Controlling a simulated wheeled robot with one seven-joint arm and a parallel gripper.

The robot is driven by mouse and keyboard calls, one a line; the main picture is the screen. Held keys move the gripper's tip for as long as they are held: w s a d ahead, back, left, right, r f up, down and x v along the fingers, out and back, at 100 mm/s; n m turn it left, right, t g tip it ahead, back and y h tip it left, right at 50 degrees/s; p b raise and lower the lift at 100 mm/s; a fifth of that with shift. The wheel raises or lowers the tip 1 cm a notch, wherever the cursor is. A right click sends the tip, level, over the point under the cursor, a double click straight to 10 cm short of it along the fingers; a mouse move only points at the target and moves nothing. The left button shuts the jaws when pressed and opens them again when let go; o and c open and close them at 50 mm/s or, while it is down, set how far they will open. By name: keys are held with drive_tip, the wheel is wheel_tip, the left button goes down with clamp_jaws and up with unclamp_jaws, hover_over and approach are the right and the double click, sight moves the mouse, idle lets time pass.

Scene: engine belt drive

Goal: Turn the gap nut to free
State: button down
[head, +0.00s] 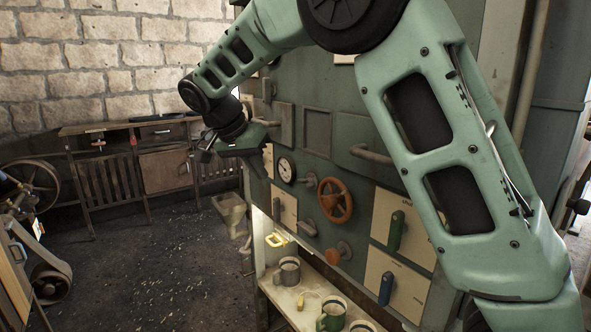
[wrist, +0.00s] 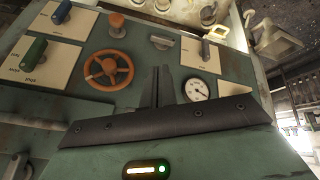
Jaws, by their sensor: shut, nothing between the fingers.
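I cannot tell which part is the gap nut; the panel labels are too small to read. The green panel (head: 312,170) carries an orange handwheel (head: 335,200), which also shows in the wrist view (wrist: 108,70). Below it is an orange knob (head: 338,253). A round white gauge (head: 286,170) sits left of the wheel. A green lever (head: 396,232) and a blue lever (head: 386,288) sit on cream plates at right. My gripper (head: 264,162) is in front of the panel's upper left, near the gauge. In the wrist view its dark fingers (wrist: 160,86) are together and empty.
A shelf (head: 290,300) below the panel holds mugs (head: 289,270) and a small yellow item. A wooden bench (head: 110,165) stands against the brick wall. A belt machine with wheels (head: 40,200) is at far left. The floor between is open. Pipe handles (head: 372,154) jut from the panel.

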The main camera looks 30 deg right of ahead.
drive_tip(key=w+d+r+m+h, duration=0.3)
drive_tip(key=w+d+r+m, duration=0.2)
drive_tip(key=d+r+m, duration=0.15)
drive_tip(key=p, duration=0.4)
hover_over(307, 183)
drive_tip(key=w+a, duration=0.1)
drive_tip(key=a, duration=0.1)
drive_tip(key=shift+n, duration=0.35)
wheel_tip(307, 183, down, 8)
drive_tip(key=shift+w+a+r, duration=0.15)
drive_tip(key=shift+r, duration=0.1)
drive_tip(key=shift+a+f+p, duration=0.15)
drive_tip(key=shift+f+p, duration=0.8)
drive_tip(key=shift+f, duration=1.1)
